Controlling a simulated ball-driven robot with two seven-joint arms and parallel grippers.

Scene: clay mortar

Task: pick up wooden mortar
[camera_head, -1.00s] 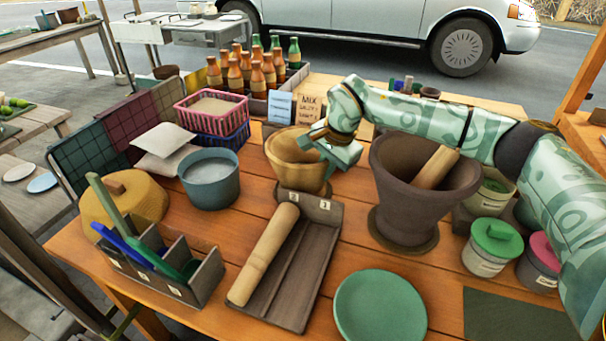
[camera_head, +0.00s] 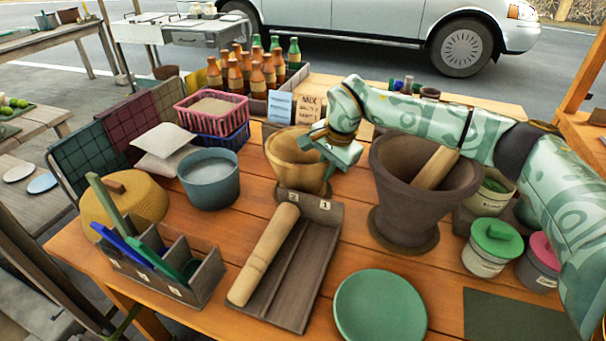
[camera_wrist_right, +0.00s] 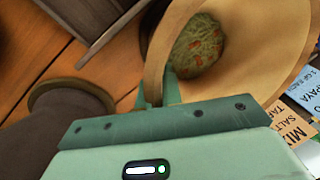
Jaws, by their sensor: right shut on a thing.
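The wooden mortar (camera_head: 290,172) is a light-brown bowl near the middle of the table, just behind the dark tray in the head view. My right gripper (camera_head: 325,148) is at its right rim. In the right wrist view the mortar (camera_wrist_right: 265,45) fills the upper right, with a greenish, orange-flecked lump (camera_wrist_right: 198,48) inside. The right gripper's fingers (camera_wrist_right: 158,92) are shut on the mortar's rim wall. The mortar's base is partly hidden behind the tray's back edge. My left gripper is not in view.
A large dark clay mortar (camera_head: 392,200) with a pestle (camera_head: 436,167) stands close to the right. The dark tray (camera_head: 305,270) holds a wooden roller (camera_head: 264,252) in front. A blue bowl (camera_head: 210,190) stands to the left, and a green plate (camera_head: 380,305) lies in front.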

